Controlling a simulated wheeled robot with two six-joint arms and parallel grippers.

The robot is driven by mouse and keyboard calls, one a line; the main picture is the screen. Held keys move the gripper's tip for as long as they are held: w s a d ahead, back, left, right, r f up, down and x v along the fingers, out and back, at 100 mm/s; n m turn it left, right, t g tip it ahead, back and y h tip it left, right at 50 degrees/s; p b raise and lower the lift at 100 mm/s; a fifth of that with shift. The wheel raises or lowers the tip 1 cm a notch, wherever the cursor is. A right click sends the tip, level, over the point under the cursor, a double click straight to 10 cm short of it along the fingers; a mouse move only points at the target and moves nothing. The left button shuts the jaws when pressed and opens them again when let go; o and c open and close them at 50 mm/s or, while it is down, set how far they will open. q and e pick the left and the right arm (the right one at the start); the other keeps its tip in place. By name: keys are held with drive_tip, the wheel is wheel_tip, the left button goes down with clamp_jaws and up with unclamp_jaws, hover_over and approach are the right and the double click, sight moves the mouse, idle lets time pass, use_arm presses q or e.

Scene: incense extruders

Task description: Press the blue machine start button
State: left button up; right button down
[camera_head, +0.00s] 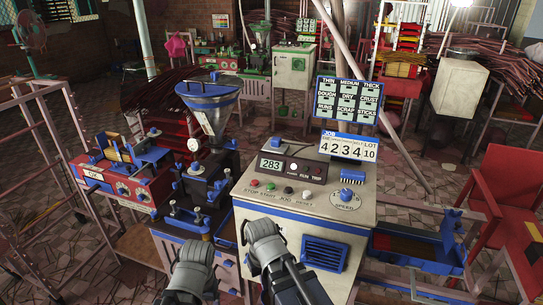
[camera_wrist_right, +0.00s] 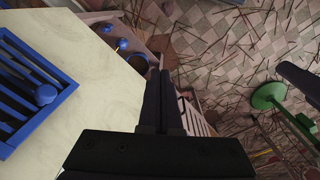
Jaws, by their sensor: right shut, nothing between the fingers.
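The blue-and-cream machine has a cream control cabinet (camera_head: 320,207) in the middle of the head view. The green start button (camera_head: 271,187) is on its top panel, between the red stop button (camera_head: 255,183) and the black jog button (camera_head: 288,190). My right arm is in front of the cabinet at the bottom, with its grey link below the button row. In the right wrist view my right gripper (camera_wrist_right: 161,70) is shut and empty, beside the cabinet's cream surface and apart from the buttons. The left arm's grey link shows at the lower left; its fingers are not visible.
A blue-topped hopper (camera_head: 208,95) and blue clamps stand left of the cabinet. A red machine (camera_head: 130,185) is farther left. A blue vent (camera_head: 325,253) is on the cabinet front. A red chair (camera_head: 505,200) stands at right. A number sign (camera_head: 348,147) rises behind the panel.

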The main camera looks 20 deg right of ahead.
wheel_tip(320, 180, up, 15)
drive_tip(key=w+d+m+p, duration=0.1)
drive_tip(key=w+d+p, duration=0.15)
drive_tip(key=p, duration=0.95)
wheel_tip(320, 180, up, 16)
drive_tip(key=m+t+h+p, duration=0.2)
drive_tip(key=t+h+p, duration=0.4)
drive_tip(key=p, duration=0.4)
hover_over(270, 188)
drive_tip(key=shift+r+g+h, duration=0.2)
drive_tip(key=shift+g+h, duration=0.1)
drive_tip(key=shift+f, duration=0.15)
wheel_tip(270, 188, down, 9)
drive_tip(key=b, duration=0.9)
drive_tip(key=shift+r, duration=0.2)
drive_tip(key=shift+f+b, duration=0.45)
